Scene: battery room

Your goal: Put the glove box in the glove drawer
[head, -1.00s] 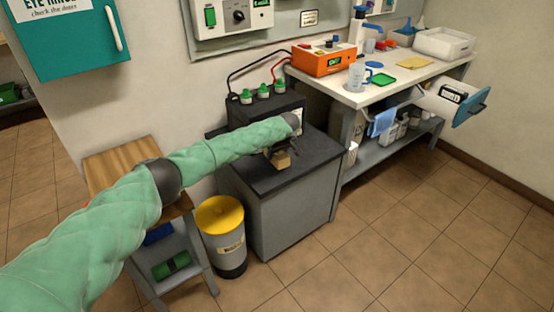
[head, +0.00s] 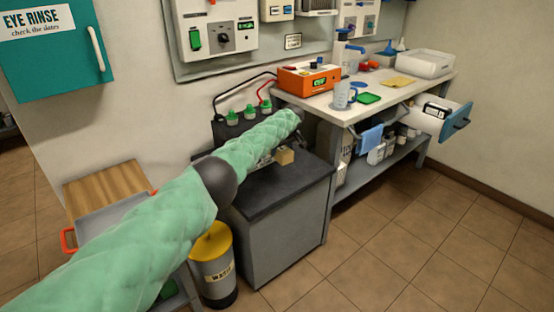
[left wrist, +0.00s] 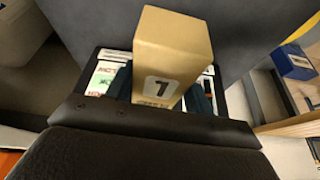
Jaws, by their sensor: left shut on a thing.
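My left gripper (head: 272,158) reaches over the dark-topped grey cabinet. It is shut on a tan box (head: 285,156). In the left wrist view the tan box (left wrist: 170,55) stands between the two dark fingers, with a white number label on its near face. No glove wording is readable on it, so I cannot tell from print that it is the glove box. An open drawer (head: 458,122) with a blue front sticks out at the right end of the bench, well apart from the gripper. Something with a black-and-white label (head: 436,110) shows in it. My right gripper is not in view.
The white bench (head: 385,112) carries an orange charger (head: 308,78), a jug (head: 343,95) and a white bin (head: 425,64). A black battery (head: 240,125) stands behind my arm. A yellow-lidded waste bin (head: 213,268) stands beside the cabinet (head: 290,225). The floor in front of the bench is clear.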

